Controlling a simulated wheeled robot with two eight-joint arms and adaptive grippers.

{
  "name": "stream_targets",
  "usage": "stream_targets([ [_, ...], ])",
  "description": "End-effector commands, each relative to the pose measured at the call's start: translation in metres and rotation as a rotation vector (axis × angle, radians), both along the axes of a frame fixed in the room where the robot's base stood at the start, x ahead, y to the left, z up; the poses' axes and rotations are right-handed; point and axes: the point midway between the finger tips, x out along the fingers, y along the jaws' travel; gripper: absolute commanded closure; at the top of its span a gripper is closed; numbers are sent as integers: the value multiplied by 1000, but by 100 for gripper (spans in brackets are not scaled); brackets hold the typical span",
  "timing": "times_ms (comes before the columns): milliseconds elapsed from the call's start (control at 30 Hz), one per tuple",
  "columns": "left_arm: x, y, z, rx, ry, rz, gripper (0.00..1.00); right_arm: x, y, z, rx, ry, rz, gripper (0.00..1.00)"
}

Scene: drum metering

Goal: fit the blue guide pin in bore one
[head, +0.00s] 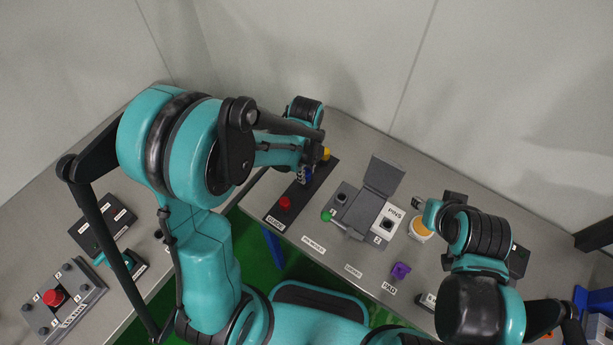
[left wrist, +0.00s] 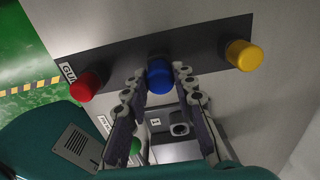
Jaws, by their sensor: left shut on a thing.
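The blue guide pin (left wrist: 159,78) stands in the middle of the dark guide strip (head: 270,219), between a red pin and a yellow pin. My left gripper (head: 305,176) is at the blue pin, with a fingertip on each side of it, and is shut on it. In the left wrist view the pin's round top shows between the fingers; its lower part is hidden. Bore one (head: 341,198), a dark round hole in a grey block marked 1, lies to the right of the strip. It also shows between my fingers in the left wrist view (left wrist: 180,129). My right gripper is mostly hidden by its own arm.
The red pin (head: 285,203) and the yellow pin (head: 326,153) stand close on either side. A lever with a green knob (head: 326,215) is in front of bore one. A PINS block (head: 387,222) marked 2 and a purple piece (head: 400,270) are farther right.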

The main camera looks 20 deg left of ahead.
Motion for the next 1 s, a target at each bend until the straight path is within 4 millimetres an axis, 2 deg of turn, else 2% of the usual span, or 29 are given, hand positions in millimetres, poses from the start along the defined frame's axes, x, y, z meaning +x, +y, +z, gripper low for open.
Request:
stream_targets([
  [1000, 0, 0, 42, 0, 0, 0, 100, 0, 0, 30, 0, 0, 0, 60],
])
